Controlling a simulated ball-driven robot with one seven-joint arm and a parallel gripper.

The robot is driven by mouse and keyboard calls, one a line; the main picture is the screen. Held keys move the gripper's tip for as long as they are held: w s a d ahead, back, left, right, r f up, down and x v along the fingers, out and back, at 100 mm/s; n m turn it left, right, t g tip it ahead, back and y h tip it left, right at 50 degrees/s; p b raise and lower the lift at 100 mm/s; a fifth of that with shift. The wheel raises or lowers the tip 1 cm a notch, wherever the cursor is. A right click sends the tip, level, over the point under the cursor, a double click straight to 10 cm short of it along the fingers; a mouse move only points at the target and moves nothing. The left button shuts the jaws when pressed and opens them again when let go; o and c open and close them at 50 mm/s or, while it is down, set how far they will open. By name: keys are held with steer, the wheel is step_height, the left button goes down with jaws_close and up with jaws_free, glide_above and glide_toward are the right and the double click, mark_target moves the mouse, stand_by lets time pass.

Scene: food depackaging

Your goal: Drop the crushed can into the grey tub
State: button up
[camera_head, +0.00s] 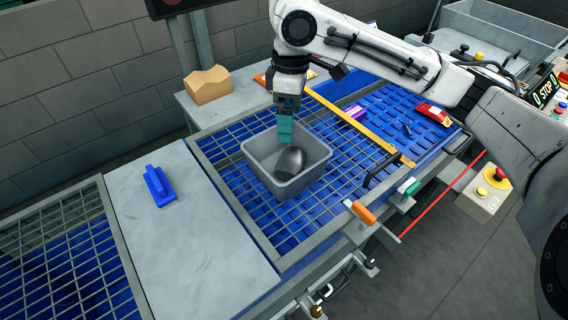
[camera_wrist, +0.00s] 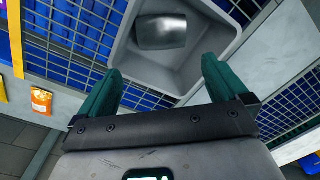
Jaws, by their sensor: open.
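The grey tub (camera_head: 262,176) stands on the blue grid in the middle of the head view. The dark grey crushed can (camera_head: 290,162) lies inside the tub against its floor. In the wrist view the can (camera_wrist: 162,32) shows as a dark, shiny shape inside the tub (camera_wrist: 214,62). My gripper (camera_head: 285,138) has teal fingers and is above the tub's back part, beside the can in the head view. In the wrist view my gripper (camera_wrist: 160,85) has its two fingers apart with nothing between them.
A cardboard box (camera_head: 208,86) sits on the grey surface at the back. A blue brush-like object (camera_head: 159,186) lies on the grey plate at left. A yellow bar (camera_head: 355,124) crosses the grid behind the tub. A red item (camera_head: 433,114) and a purple item (camera_head: 355,113) lie further right.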

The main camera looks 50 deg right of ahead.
step_height(320, 180, up, 6)
steer(key=shift+d+f, duration=0.1)
stand_by(0.8)
